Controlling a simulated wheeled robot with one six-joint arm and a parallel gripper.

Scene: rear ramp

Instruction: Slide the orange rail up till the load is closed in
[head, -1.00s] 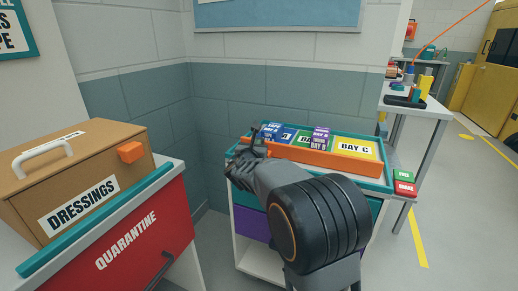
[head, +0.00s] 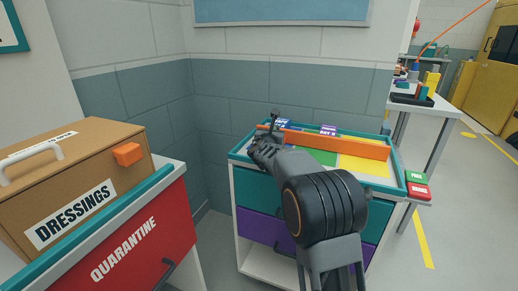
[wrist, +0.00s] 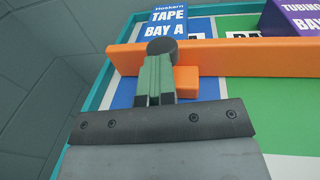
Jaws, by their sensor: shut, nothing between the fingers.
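The orange rail (head: 340,145) lies across the teal-rimmed top (head: 401,178) of a drawer cart, partway toward the back. It also spans the wrist view (wrist: 245,57), with a small orange block (wrist: 187,82) on its near side. Beyond it stand a blue TAPE box (wrist: 168,25) and a purple TUBING box (wrist: 292,18), partly hidden by the rail in the head view. My gripper (head: 272,128) is shut and empty at the rail's left part. In the wrist view its fingertips (wrist: 161,48) overlap the rail, just left of the block; I cannot tell whether they touch.
Bare blue, green and yellow bays (head: 365,167) lie in front of the rail. A wall stands behind the cart. A DRESSINGS box (head: 75,185) sits on the red QUARANTINE cabinet (head: 145,240) at left.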

